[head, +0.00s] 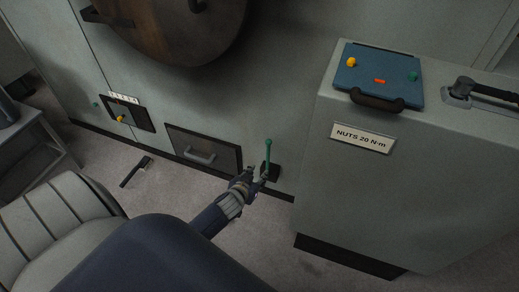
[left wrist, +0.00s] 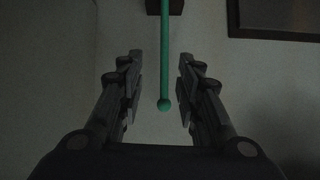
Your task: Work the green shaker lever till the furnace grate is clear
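The green shaker lever (head: 268,155) stands upright with a ball at its top, on a dark base (head: 270,172) low on the furnace front (head: 225,108). My left gripper (head: 258,174) is beside the lever's lower part in the head view. In the left wrist view, the lever (left wrist: 165,60) runs between the two spread fingers of the left gripper (left wrist: 160,70), with its ball end toward the palm. A gap shows on both sides, so the gripper is open. The grate is hidden. My right gripper is not in view.
A dark door with a handle (head: 202,152) is left of the lever. A grey cabinet (head: 400,190) labelled "NUTS 20 N·m" stands close on the right, with a blue panel (head: 376,72) on top. A black tool (head: 135,170) lies on the floor.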

